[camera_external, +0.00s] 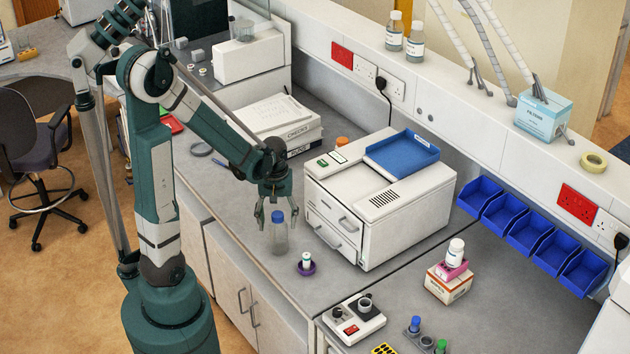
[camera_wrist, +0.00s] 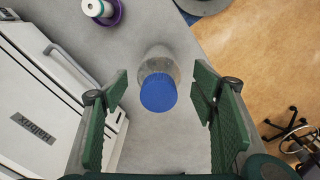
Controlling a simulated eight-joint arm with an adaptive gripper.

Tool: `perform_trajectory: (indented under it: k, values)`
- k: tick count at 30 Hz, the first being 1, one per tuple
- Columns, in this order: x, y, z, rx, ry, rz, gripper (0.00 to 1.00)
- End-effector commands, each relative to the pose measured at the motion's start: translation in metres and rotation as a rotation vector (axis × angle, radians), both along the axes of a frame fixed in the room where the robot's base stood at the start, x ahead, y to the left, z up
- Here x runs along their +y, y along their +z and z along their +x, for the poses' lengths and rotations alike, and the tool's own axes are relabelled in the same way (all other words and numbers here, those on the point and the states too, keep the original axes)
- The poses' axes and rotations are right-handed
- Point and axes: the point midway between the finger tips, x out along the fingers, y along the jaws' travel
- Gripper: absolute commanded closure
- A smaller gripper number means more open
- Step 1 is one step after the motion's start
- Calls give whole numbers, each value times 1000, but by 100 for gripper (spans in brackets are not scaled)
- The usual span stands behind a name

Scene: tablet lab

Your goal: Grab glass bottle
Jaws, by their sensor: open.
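A clear glass bottle with a blue cap (camera_external: 279,236) stands upright on the grey bench, left of the white machine. In the wrist view the bottle (camera_wrist: 159,80) shows from above, its blue cap in front and its glass body behind. My gripper (camera_external: 276,218) is right above the bottle, pointing down. In the wrist view its green fingers (camera_wrist: 162,108) are wide apart, one on each side of the cap. They look clear of the bottle.
The white machine (camera_external: 380,203) stands close to the right of the gripper. A small vial in a purple ring (camera_external: 306,265) stands on the bench in front. The bench's front edge lies near the bottle. Binders (camera_external: 275,122) lie behind.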

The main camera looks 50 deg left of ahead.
Motion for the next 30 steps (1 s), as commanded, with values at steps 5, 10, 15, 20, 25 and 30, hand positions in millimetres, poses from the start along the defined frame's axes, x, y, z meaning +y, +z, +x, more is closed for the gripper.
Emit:
perform_trajectory:
  k: [5, 10, 15, 20, 25, 30]
  values:
    - [0, 0, 0, 0, 0, 0, 42]
    - [0, -4, 1, 0, 0, 0, 42]
    - [0, -13, 1, 0, 0, 0, 42]
    - [0, -25, 2, 0, 0, 0, 42]
    - [0, -38, 3, 0, 0, 0, 42]
    - [0, -48, 3, 0, 0, 0, 42]
